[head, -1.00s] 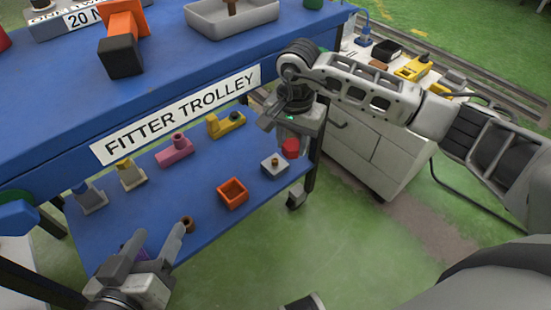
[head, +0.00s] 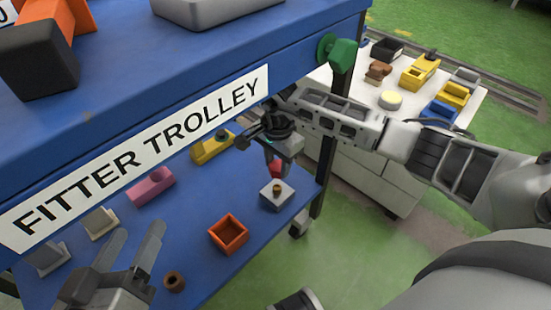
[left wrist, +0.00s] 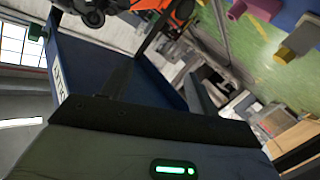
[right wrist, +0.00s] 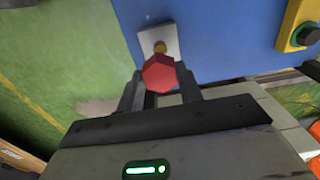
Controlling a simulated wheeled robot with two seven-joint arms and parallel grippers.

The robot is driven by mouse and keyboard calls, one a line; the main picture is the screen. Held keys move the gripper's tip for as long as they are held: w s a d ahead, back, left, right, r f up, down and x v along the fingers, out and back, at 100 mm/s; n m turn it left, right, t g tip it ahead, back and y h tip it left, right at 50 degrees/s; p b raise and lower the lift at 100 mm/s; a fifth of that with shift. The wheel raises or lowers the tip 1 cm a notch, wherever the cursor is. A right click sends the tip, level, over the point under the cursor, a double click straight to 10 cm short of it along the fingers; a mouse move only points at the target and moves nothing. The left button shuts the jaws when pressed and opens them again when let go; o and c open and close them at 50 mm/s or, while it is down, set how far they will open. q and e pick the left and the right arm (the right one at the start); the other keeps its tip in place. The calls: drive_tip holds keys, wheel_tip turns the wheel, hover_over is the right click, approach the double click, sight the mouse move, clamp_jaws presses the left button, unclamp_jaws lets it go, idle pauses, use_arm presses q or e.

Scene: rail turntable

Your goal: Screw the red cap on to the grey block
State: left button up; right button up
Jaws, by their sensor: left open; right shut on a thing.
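The red cap (right wrist: 160,74) is held between the fingers of my right gripper (right wrist: 158,88), which is shut on it. In the head view the red cap (head: 276,169) shows below my right gripper (head: 275,158), just behind and above the grey block (head: 277,194). The grey block has a brass-coloured stud on top and sits on the lower blue shelf near its right edge. In the right wrist view the grey block (right wrist: 172,42) lies just beyond the cap, and the two look apart. My left gripper (head: 125,258) is open and empty at the lower left.
An orange open box (head: 228,235) and a brown ring (head: 174,281) are on the lower shelf (head: 205,200), left of the block. Pink (head: 151,187) and yellow (head: 211,148) parts stand further back. The upper trolley deck (head: 150,70) overhangs the shelf.

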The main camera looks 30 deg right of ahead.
sight(277, 187)
drive_tip(key=shift+f+b, duration=0.8)
drive_tip(key=shift+f, duration=0.1)
drive_tip(key=shift+f+b, duration=0.55)
drive_tip(key=shift+f, duration=0.15)
use_arm(q)
drive_tip(key=shift+w+r+t+h+b, duration=0.2)
drive_tip(key=shift+w+r+t+h, duration=0.2)
drive_tip(key=shift+r, duration=0.25)
drive_tip(key=shift+w+r+t+h+b, duration=0.15)
drive_tip(key=shift+w+r+t+h, duration=0.1)
drive_tip(key=shift+r+t, duration=0.3)
use_arm(e)
drive_tip(key=shift+f, duration=0.45)
use_arm(q)
drive_tip(key=shift+f+b, duration=1.2)
drive_tip(key=shift+f, duration=0.05)
use_arm(e)
drive_tip(key=shift+f, duration=1.45)
